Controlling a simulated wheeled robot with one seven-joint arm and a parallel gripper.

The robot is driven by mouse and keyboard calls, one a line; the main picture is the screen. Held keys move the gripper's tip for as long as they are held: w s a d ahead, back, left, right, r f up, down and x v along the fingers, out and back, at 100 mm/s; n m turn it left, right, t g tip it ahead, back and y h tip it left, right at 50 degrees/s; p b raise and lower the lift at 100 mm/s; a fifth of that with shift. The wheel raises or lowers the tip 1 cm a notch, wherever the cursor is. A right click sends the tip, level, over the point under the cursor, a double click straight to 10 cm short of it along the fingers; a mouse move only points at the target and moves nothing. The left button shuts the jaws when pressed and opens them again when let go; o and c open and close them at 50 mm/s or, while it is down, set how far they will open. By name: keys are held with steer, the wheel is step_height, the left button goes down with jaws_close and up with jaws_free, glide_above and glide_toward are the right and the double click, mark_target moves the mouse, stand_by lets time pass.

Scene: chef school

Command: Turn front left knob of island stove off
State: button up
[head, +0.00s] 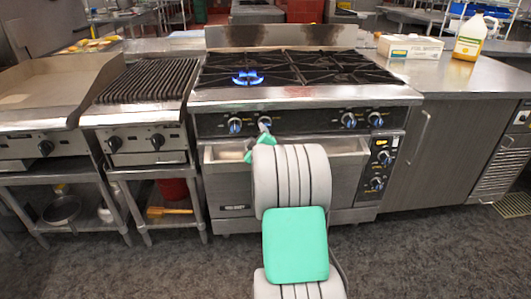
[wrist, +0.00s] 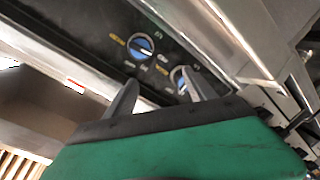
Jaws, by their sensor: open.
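The island stove (head: 300,97) stands in front of me with a blue flame (head: 247,78) lit on its left side. Its front panel has a left pair of knobs, the outer left knob (head: 235,125) and the inner left knob (head: 264,121), with blue faces. My gripper (head: 261,134) is at the inner left knob, partly hiding it. In the wrist view, one knob (wrist: 140,47) is clear beyond the fingers. Another knob (wrist: 179,77) is partly behind the right finger. My gripper (wrist: 160,93) is open and empty; I cannot tell whether a finger touches the knob.
More stove knobs (head: 348,120) are on the right of the panel. A charbroiler (head: 150,80) and a griddle (head: 55,85) stand at left. A counter (head: 470,78) at right holds a box (head: 409,46) and a yellow jug (head: 469,38). The oven front (head: 235,185) is below the panel.

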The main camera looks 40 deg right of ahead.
steer(key=shift+t+h, duration=0.4)
steer(key=shift+h, duration=0.3)
steer(key=w+d, duration=0.1)
steer(key=d, duration=0.2)
steer(key=w+d+f, duration=0.1)
steer(key=w+d, duration=0.1)
steer(key=d, duration=0.1)
steer(key=w+d+b, duration=0.1)
steer(key=w+d, duration=0.1)
steer(key=d, duration=0.1)
steer(key=shift+w+f, duration=0.15)
steer(key=shift+f, duration=0.15)
steer(key=shift+a, duration=0.1)
steer(key=c, duration=1.4)
